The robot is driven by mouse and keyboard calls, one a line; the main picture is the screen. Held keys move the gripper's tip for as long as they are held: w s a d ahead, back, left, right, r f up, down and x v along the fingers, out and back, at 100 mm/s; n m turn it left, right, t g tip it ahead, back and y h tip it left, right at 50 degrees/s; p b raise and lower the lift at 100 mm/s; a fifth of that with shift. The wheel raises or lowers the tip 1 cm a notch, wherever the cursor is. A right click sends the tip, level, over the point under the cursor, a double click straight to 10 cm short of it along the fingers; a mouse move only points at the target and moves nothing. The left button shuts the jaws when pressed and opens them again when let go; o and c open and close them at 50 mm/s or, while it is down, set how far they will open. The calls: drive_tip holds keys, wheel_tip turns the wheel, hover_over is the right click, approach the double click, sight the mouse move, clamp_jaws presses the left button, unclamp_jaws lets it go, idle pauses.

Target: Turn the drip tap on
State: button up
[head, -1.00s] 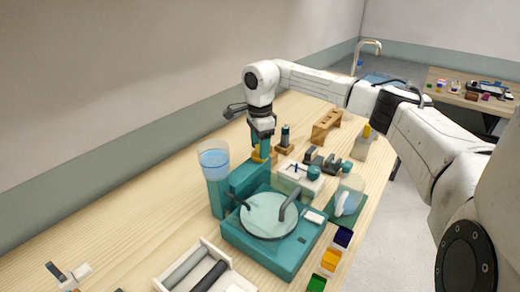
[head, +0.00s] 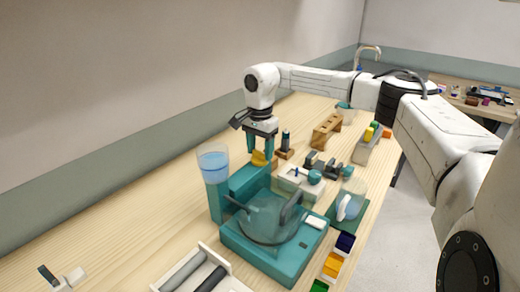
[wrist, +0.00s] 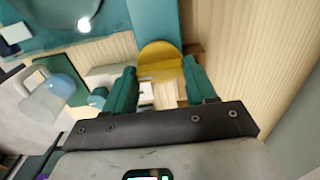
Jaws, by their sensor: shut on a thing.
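A teal grinding machine (head: 270,258) stands on the bench, with a round wheel pan and dark curved arms on top. A clear tank of blue water (head: 213,163) stands at its left back corner. A yellow rounded piece (head: 259,157) sits at the far end of the machine's teal back block; it also shows in the wrist view (wrist: 160,58). I cannot tell for sure which part is the drip tap. My gripper (head: 262,155) points down with its teal fingers on either side of the yellow piece, shut on it. In the wrist view the fingertips (wrist: 160,72) partly flank it.
A white tray with rods (head: 200,275) lies in front. To the right stand a white fixture (head: 298,180), a clear jug (head: 350,203), coloured blocks (head: 333,263) and a wooden rack (head: 326,130). Bare bench (head: 130,215) lies left of the machine.

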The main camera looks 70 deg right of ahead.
sight(260, 152)
idle(0.3)
drive_tip(key=o, duration=1)
drive_tip(key=shift+o, duration=0.2)
drive_tip(key=shift+r, duration=0.15)
wheel_tip(260, 152, up, 11)
drive_tip(key=b, duration=0.1)
drive_tip(key=shift+f, duration=0.2)
